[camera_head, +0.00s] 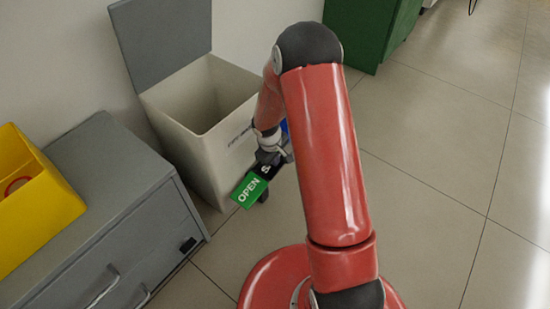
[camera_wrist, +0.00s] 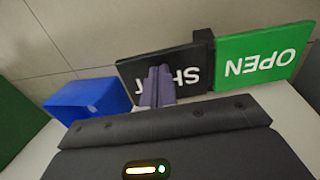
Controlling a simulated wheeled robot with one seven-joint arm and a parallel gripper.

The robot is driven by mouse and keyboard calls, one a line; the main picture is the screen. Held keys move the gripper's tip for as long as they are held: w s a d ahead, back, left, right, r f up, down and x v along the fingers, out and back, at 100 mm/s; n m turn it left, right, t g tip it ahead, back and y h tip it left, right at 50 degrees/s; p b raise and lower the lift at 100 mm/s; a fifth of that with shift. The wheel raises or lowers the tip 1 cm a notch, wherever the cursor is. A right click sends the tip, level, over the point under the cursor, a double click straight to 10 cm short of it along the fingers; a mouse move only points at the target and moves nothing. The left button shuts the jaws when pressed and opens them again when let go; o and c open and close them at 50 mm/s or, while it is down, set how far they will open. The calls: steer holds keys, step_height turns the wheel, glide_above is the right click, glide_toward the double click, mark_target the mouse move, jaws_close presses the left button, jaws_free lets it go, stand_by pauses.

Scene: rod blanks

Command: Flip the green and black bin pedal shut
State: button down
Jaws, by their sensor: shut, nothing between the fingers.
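The white bin (camera_head: 200,165) stands against the wall with its grey lid (camera_head: 165,40) raised. The pedal at its front has a green half marked OPEN (camera_head: 248,190) and a black half (camera_head: 266,168), partly covered by my gripper. In the wrist view the green half (camera_wrist: 262,54) is at the upper right, and the black half (camera_wrist: 188,66), lettered SHUT, is beside it. My gripper (camera_wrist: 158,72) is shut and empty, its fingers in front of the black half and hiding part of the lettering. I cannot tell whether they touch it.
A blue open container (camera_wrist: 88,98) is left of the black half in the wrist view. A grey drawer cabinet (camera_head: 125,215) with a yellow box (camera_head: 40,220) on it stands left of the bin. A green cabinet (camera_head: 360,30) stands behind. The tiled floor to the right (camera_head: 450,130) is clear.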

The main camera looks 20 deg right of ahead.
steer(key=p, duration=0.3)
steer(key=shift+d+r+g+y, duration=0.15)
steer(key=shift+d+g+y, duration=0.15)
steer(key=shift+y, duration=0.1)
steer(key=shift+w+d+f+g+y+p, duration=0.2)
steer(key=shift+f+g+y+p, duration=0.25)
steer(key=shift+p, duration=0.75)
steer(key=shift+w+f+y, duration=0.1)
steer(key=shift+f+y, duration=0.15)
steer(key=shift+f, duration=0.05)
steer(key=shift+w+d+f+b, duration=0.15)
steer(key=shift+f+b, duration=0.2)
steer(key=shift+f, duration=0.2)
steer(key=shift+w+d+f+b, duration=0.1)
steer(key=shift+d+f+b, duration=0.05)
steer(key=shift+f+b, duration=0.3)
steer(key=shift+f, duration=0.1)
step_height(320, 180, up, 14)
steer(key=w+d+p, duration=0.2)
steer(key=p, duration=0.2)
steer(key=shift+d, duration=0.3)
steer(key=shift+s+r, duration=0.1)
steer(key=shift+r, duration=0.1)
